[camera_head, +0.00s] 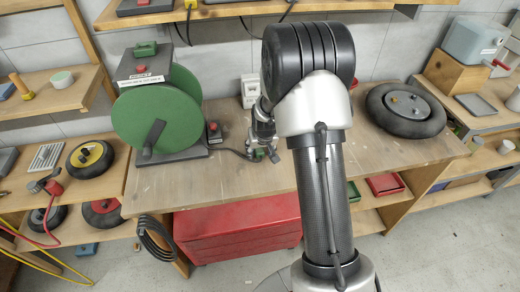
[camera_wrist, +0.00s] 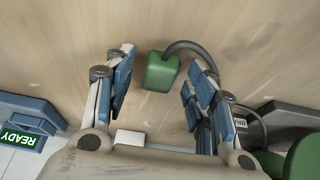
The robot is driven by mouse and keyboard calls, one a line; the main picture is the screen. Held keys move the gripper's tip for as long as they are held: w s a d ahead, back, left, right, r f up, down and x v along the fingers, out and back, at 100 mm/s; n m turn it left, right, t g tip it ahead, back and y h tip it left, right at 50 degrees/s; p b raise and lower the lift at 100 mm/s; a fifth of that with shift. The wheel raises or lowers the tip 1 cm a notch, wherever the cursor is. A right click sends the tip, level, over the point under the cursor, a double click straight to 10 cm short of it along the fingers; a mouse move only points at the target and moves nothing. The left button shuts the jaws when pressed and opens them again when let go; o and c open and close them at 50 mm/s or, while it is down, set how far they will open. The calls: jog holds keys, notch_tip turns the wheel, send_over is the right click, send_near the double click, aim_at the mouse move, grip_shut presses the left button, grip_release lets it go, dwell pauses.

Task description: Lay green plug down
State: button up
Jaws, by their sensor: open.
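The green plug (camera_wrist: 161,72) shows in the wrist view on the wooden bench top, with a dark hose (camera_wrist: 190,47) curving from its upper right side. My gripper (camera_wrist: 160,66) is open, with one blue-padded finger on each side of the plug and visible gaps between. In the head view my gripper (camera_head: 264,143) is low over the bench, and only a small green bit of the plug (camera_head: 260,154) shows beneath it. The hose runs along the bench from the green reel (camera_head: 150,118), left of my gripper.
A small device with a green READY display (camera_wrist: 22,142) is at the wrist view's left edge. A black wheel (camera_head: 405,109) lies on the bench (camera_head: 350,162) at right. A red drawer chest (camera_head: 240,228) is below. Bench between gripper and wheel is partly clear.

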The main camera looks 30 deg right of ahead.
jog(key=s+a+r, duration=0.3)
jog(key=s+r, duration=0.2)
jog(key=r, duration=0.3)
jog(key=s+a+r+n, duration=0.1)
jog(key=s+a+r, duration=0.35)
jog(key=r, duration=0.25)
jog(key=s+a+r, duration=0.3)
jog(key=s+r, duration=0.3)
jog(key=r, duration=0.2)
jog(key=s+a+r+n, duration=0.1)
jog(key=s+a, duration=0.1)
jog(key=s, duration=0.6)
jog(key=s+a+r+n+y, duration=0.1)
jog(key=s+a+r, duration=0.1)
jog(key=s, duration=0.6)
jog(key=shift+s+a, duration=0.3)
jog(key=shift+a, duration=0.45)
jog(key=shift+c, duration=0.5)
